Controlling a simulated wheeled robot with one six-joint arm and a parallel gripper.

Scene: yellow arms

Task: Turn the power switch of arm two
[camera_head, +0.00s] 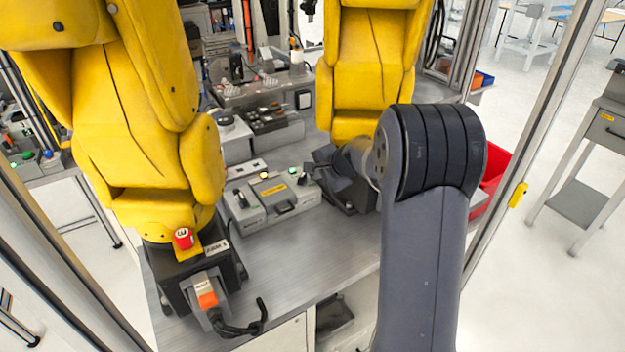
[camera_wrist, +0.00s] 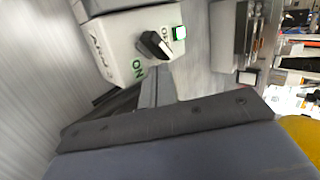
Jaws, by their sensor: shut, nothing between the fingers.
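A grey control box (camera_head: 285,205) stands on the bench between the two yellow arms. In the wrist view, the right end of this box (camera_wrist: 120,60) carries a black rotary switch (camera_wrist: 155,45) with a lit green lamp (camera_wrist: 179,33) beside it. Green ON lettering is printed near the switch; the arm label is too blurred to read fully. My gripper (camera_wrist: 157,76) is shut and empty, its tips just below the switch in the picture; whether they touch the box is unclear. In the head view my wrist largely hides it.
The left yellow arm (camera_head: 160,120) and right yellow arm (camera_head: 365,75) stand close on both sides of the box. A red button (camera_head: 183,238) sits on the left arm's base. A red bin (camera_head: 495,172) is at the right. The bench front (camera_head: 290,250) is clear.

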